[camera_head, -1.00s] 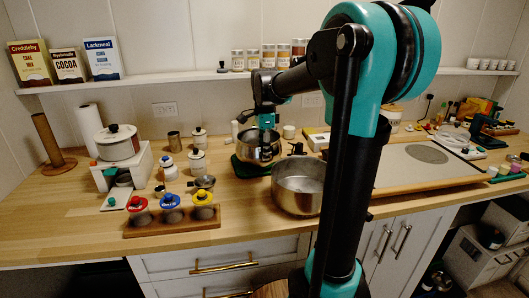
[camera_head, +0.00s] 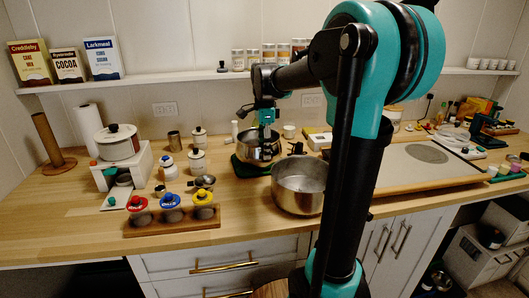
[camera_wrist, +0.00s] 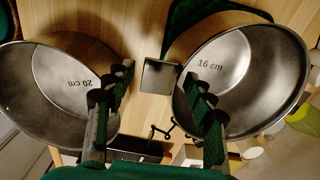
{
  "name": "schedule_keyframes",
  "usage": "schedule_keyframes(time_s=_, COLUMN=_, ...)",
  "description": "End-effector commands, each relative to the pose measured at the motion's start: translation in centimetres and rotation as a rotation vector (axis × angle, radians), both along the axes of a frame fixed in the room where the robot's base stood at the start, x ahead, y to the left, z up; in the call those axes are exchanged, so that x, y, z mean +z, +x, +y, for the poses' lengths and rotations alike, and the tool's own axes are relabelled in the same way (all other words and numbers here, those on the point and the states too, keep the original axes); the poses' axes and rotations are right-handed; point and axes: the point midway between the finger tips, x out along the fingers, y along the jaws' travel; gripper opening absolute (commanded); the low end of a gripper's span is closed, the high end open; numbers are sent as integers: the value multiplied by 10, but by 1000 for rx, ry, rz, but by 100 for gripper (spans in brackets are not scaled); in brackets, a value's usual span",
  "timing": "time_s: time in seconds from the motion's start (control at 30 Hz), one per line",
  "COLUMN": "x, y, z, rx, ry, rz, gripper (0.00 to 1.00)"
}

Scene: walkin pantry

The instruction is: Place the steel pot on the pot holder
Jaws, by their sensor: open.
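A small steel pot (camera_head: 254,150), marked 16 cm inside, stands upright at the dark green pot holder (camera_head: 241,167) at the back of the counter. In the wrist view, this pot (camera_wrist: 275,85) is at right and the green holder (camera_wrist: 205,14) shows around its upper edge. I cannot tell how well it is centred. My gripper (camera_wrist: 160,100) is open. A flat metal tab (camera_wrist: 158,77) by the pot's rim lies between its fingers, and the right finger overlaps the pot. In the head view, my gripper (camera_head: 267,134) is above the pot.
A larger steel pot (camera_head: 298,188), marked 20 cm inside, stands close in front and to the right. Several canisters (camera_head: 198,161) stand to the left, behind a wooden rack of colour-lidded jars (camera_head: 171,217). A large board (camera_head: 425,163) lies to the right.

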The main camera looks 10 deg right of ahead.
Motion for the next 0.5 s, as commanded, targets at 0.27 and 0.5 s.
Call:
schedule_keyframes(time_s=0.27, x=58, y=0, z=0, rx=0, ry=0, rz=0, gripper=54)
schedule_keyframes(time_s=0.5, x=94, y=0, z=0, rx=0, ry=0, rz=0, gripper=54)
